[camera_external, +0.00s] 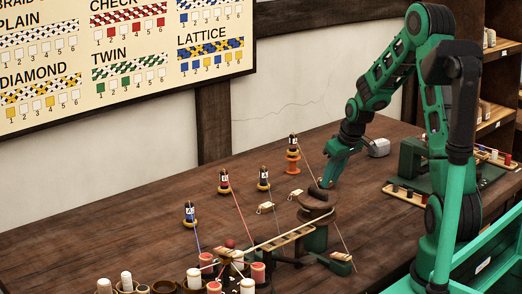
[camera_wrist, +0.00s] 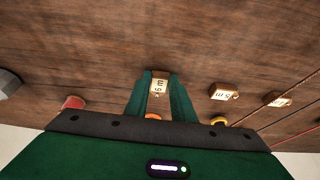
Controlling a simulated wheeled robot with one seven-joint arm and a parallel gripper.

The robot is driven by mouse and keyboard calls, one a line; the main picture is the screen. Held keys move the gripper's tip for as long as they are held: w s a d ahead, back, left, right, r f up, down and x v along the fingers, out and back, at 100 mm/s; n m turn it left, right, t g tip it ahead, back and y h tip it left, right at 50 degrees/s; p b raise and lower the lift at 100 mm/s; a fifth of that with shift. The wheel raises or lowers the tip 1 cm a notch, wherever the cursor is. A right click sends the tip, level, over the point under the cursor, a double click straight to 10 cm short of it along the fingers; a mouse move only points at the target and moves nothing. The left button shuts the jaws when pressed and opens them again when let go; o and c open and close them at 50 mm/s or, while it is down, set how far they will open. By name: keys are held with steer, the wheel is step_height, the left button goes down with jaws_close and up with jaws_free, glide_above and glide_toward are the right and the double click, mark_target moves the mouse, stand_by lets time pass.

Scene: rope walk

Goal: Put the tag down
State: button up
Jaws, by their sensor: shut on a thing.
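Two similar tags lie on the table to the right in the wrist view, a nearer one (camera_wrist: 224,91) and a farther one (camera_wrist: 277,100). They also lie left of my gripper in the external view.
Bobbins stand on the table, including one on an orange base (camera_external: 292,158). Cords run from them to the stand (camera_external: 314,207) and a ladder-like wooden rail (camera_external: 290,237). Spools (camera_external: 215,270) crowd the front. A grey block (camera_external: 378,147) lies behind my gripper.

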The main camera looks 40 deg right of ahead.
steer(key=o, duration=1)
steer(key=v, duration=1.1)
steer(key=s+a+r+m+g, duration=0.1)
steer(key=s+a+m, duration=0.1)
steer(key=s, duration=0.9)
steer(key=s+a+r+m+g, duration=0.1)
steer(key=s+m+g, duration=0.1)
steer(key=s, duration=0.9)
steer(key=s+a+r+m+g, duration=0.1)
steer(key=s+a+m, duration=0.1)
steer(key=s, duration=1)
steer(key=shift+s+a+r+g, duration=0.1)
steer(key=shift+a+r+g, duration=0.2)
steer(key=shift+a+g, duration=0.1)
